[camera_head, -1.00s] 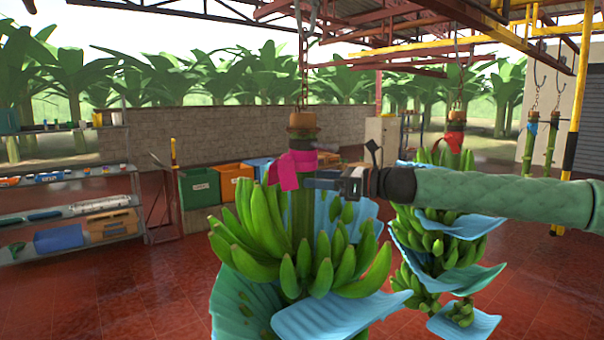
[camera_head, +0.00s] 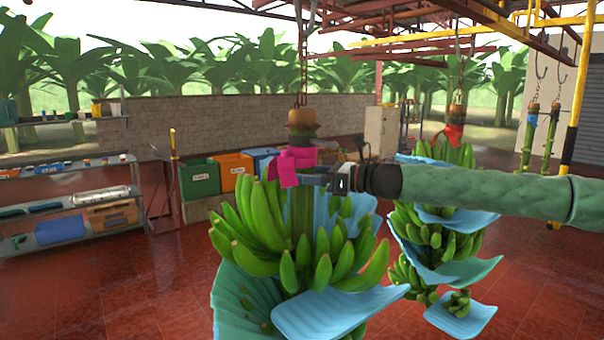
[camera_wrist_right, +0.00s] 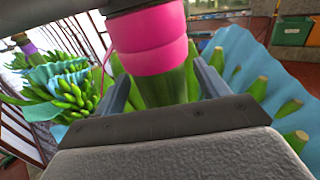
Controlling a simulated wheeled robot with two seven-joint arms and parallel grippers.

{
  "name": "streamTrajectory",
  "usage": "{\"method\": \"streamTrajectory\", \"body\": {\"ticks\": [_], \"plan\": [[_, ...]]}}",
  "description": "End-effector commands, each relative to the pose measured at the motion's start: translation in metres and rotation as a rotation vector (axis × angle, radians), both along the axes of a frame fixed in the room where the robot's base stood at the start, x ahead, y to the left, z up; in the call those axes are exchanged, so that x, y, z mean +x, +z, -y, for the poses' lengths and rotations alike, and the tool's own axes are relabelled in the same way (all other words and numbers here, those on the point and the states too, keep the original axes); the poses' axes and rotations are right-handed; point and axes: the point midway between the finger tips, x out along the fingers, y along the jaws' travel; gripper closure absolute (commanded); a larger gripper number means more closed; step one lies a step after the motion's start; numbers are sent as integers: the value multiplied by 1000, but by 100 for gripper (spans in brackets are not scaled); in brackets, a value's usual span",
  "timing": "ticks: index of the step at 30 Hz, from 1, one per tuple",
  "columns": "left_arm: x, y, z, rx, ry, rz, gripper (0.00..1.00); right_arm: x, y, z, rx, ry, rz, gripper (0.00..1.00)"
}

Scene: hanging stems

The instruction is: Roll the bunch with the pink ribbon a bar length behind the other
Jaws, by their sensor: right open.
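A green banana bunch (camera_head: 262,230) with blue sheets between its hands hangs in the middle of the head view. A pink ribbon (camera_head: 291,165) is tied around its stem, below a brown cap; the ribbon also shows in the wrist view (camera_wrist_right: 150,38). My right gripper (camera_head: 318,180) comes in from the right at the stem, just under the ribbon. In the wrist view its open fingers (camera_wrist_right: 160,88) stand on both sides of the stem. The other bunch (camera_head: 440,235), with a red ribbon (camera_head: 452,132), hangs farther back to the right, partly behind my right arm. My left gripper is out of view.
A chain (camera_head: 301,60) holds the near bunch from the overhead rail. Bare stems (camera_head: 527,140) hang at the right by a yellow post (camera_head: 572,110). Shelves (camera_head: 75,195) and bins (camera_head: 200,178) stand at the left. The wrist view shows another bunch (camera_wrist_right: 65,95) with a purple band.

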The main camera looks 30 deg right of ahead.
Motion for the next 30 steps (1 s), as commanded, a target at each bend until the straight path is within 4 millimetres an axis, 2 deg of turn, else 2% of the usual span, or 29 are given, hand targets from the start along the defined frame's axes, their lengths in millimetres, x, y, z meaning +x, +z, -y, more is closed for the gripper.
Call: {"method": "streamTrajectory", "body": {"ticks": [4, 14, 30], "plan": [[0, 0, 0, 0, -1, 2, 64, 3, -1, -2, 0, 0, -2, 27], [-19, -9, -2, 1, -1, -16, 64, 8, -1, -5, 0, -1, -2, 27], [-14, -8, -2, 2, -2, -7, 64, 15, -1, -11, 1, 0, -2, 27]]}}
